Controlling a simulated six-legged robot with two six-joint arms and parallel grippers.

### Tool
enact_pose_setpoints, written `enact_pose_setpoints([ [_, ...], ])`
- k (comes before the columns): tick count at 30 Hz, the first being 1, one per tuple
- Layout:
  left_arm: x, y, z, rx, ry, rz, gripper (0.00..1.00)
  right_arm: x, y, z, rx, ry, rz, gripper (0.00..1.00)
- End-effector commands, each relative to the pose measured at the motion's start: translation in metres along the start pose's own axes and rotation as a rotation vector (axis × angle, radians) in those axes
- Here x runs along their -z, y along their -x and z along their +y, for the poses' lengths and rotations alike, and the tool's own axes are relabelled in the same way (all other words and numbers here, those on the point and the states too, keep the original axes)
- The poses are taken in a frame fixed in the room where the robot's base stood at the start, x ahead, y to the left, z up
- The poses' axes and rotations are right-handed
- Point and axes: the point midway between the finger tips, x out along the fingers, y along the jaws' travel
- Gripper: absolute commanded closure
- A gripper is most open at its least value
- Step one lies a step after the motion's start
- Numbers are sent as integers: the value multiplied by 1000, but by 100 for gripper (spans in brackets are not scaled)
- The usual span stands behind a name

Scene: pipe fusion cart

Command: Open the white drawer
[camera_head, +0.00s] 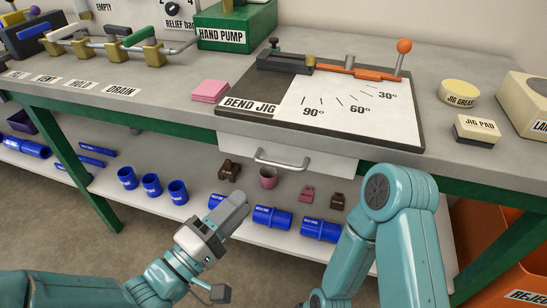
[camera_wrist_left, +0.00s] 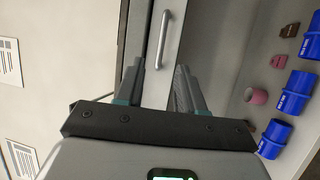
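The white drawer (camera_head: 325,161) is under the front edge of the bench, below the bend jig, and looks shut. Its grey bar handle (camera_head: 282,160) spans the middle of its front. In the left wrist view the drawer front (camera_wrist_left: 180,55) runs up and down, with the handle (camera_wrist_left: 163,38) ahead of the fingers. My left gripper (camera_head: 237,203) is below and left of the handle, apart from it. In the left wrist view the left gripper (camera_wrist_left: 157,80) is open, with nothing between its fingers. My right arm is bent at the right; its gripper is out of view.
The bend jig (camera_head: 405,118) lies on the bench (camera_head: 180,90) above the drawer. Blue pipe fittings (camera_head: 272,218), a pink cup (camera_head: 268,178) and small brown parts stand on the lower shelf (camera_head: 290,245). An orange bin (camera_head: 490,260) stands at the right.

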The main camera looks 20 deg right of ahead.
Motion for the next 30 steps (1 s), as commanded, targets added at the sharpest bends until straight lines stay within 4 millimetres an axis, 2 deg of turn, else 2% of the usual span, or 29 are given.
enact_pose_setpoints([
  [1, -2, -13, -4, -2, -1, -7, 62, 0, -5, 2, 0, -1, 0, 57],
  [6, -2, -54, -4, -1, 0, -5, 62, 0, -8, 3, 0, -2, 0, 57],
  [12, -2, -90, -4, 1, 1, -2, 62, 0, -10, 4, 0, -2, 1, 57],
  [18, -1, -107, -3, 1, 3, -2, 62, 0, -11, 4, 0, -2, 1, 57],
  [26, -1, -109, -3, 1, 3, -1, 62, 0, -11, 4, 0, -2, 1, 57],
  [27, -1, -109, -3, 1, 3, -1, 65, 0, -11, 4, 0, -2, 1, 57],
  [29, -1, -109, -3, 1, 3, -1, 85, 0, -11, 4, 0, -2, 1, 57],
  [30, -1, -109, -3, 1, 3, -1, 98, 0, -11, 4, 0, -2, 1, 57],
])
